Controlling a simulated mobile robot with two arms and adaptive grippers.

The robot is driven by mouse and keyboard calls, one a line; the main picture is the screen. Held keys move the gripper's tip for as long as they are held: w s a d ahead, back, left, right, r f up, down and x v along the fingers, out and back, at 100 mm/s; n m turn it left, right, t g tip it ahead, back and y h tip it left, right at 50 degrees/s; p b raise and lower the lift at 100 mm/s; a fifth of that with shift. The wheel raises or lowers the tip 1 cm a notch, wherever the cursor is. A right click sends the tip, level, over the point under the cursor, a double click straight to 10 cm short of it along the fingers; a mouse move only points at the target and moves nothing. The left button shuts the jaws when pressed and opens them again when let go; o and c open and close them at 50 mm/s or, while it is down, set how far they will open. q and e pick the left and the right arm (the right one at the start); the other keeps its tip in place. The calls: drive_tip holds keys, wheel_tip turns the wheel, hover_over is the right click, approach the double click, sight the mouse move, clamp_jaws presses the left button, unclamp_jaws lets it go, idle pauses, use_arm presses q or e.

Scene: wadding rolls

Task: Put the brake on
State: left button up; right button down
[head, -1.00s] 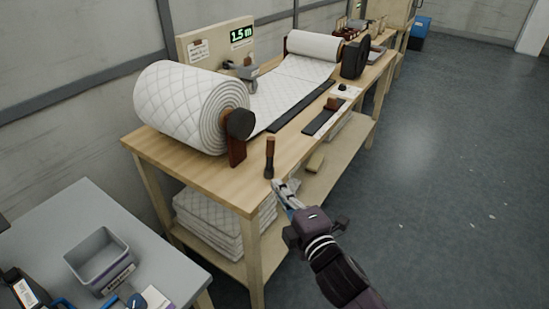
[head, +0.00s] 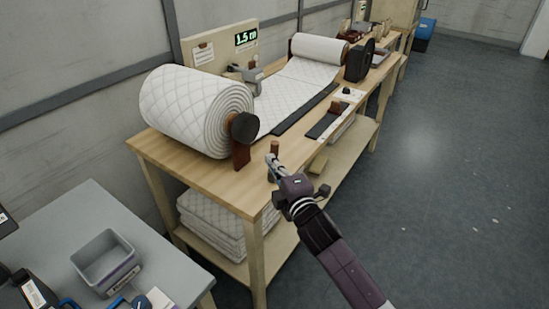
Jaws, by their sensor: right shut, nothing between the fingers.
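The brake lever (head: 274,147) is a short upright brown handle at the front edge of the wooden bench, near the large roll's end. My right gripper (head: 270,158) is shut with nothing between its fingers. Its tips are at the lever and hide its lower part; I cannot tell whether they touch it. The large quilted wadding roll (head: 192,108) lies on a spindle with a dark round end cap (head: 244,127) and a brown support (head: 241,155). My left gripper is not in view.
Wadding runs from the large roll to a smaller roll (head: 319,48) at the back. A black wheel (head: 358,60) stands beside that one. A grey table (head: 60,235) with a grey bin (head: 105,262) is at lower left.

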sight(278, 149)
drive_tip(key=shift+w+d, duration=0.35)
drive_tip(key=shift+w, duration=0.4)
drive_tip(key=w+d+m+g+p, duration=0.1)
drive_tip(key=p, duration=0.3)
drive_tip(key=w+r+m+g+p, duration=0.1)
drive_tip(key=p, duration=0.3)
drive_tip(key=shift+w+d+m, duration=0.15)
drive_tip(key=shift+d+m, duration=0.15)
drive_tip(key=shift+d, duration=0.05)
drive_tip(key=shift+w+d+f, duration=0.45)
drive_tip(key=shift+w, duration=0.15)
drive_tip(key=shift+r+p, duration=0.15)
drive_tip(key=shift+p, duration=0.2)
